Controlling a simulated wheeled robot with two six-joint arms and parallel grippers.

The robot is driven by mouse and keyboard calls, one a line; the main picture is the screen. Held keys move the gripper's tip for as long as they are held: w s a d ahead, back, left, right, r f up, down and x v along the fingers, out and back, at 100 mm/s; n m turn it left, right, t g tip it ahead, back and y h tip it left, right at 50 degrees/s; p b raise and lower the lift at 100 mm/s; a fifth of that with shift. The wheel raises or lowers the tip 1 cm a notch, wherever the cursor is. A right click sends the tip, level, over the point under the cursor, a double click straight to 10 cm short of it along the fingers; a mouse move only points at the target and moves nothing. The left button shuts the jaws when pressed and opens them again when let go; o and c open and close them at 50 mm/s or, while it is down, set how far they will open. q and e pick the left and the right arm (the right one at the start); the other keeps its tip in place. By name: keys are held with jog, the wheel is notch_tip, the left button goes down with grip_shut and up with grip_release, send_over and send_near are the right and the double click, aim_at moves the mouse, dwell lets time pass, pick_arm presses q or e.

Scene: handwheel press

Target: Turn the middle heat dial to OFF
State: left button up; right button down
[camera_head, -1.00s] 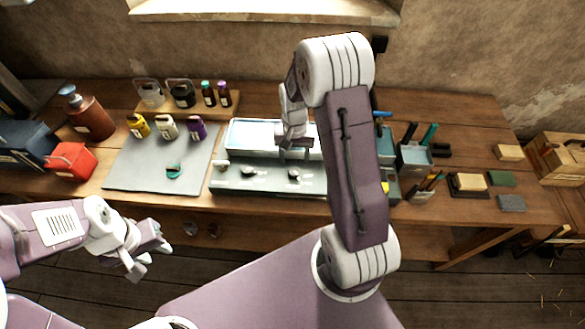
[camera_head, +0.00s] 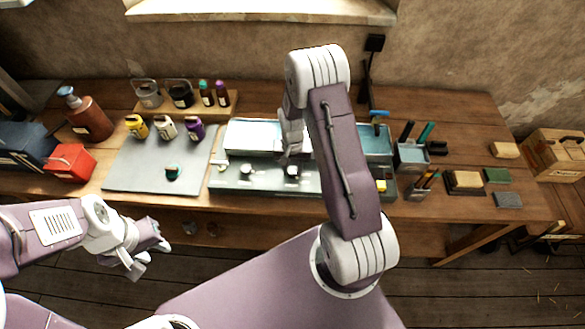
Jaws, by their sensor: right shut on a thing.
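The press (camera_head: 228,181) is a pale metal unit with a light top plate on the bench, with dials along its front panel. A dial (camera_head: 247,170) on the left shows clearly. The middle heat dial (camera_head: 292,172) is partly hidden by my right gripper (camera_head: 289,160), which reaches down from behind it and is shut on it. The fingertips are small, and the dial's pointer and marks are too small to read. Part of the panel farther right is hidden behind my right arm. My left gripper (camera_head: 150,248) is open and empty, in front of the bench at lower left.
A grey mat (camera_head: 130,178) with small bottles and a green round item (camera_head: 173,172) lies left of the press. A red box (camera_head: 70,163) stands farther left. Right of the press are a pen holder (camera_head: 411,156) and several blocks. The bench front edge has free room before it.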

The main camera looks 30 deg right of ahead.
aim_at(292, 170)
jog(key=n, duration=0.4)
jog(key=shift+n, duration=2.4)
jog(key=shift+w, duration=0.1)
jog(key=c, duration=1)
grip_release()
notch_tip(292, 170, up, 9)
jog(key=shift+b, duration=0.85)
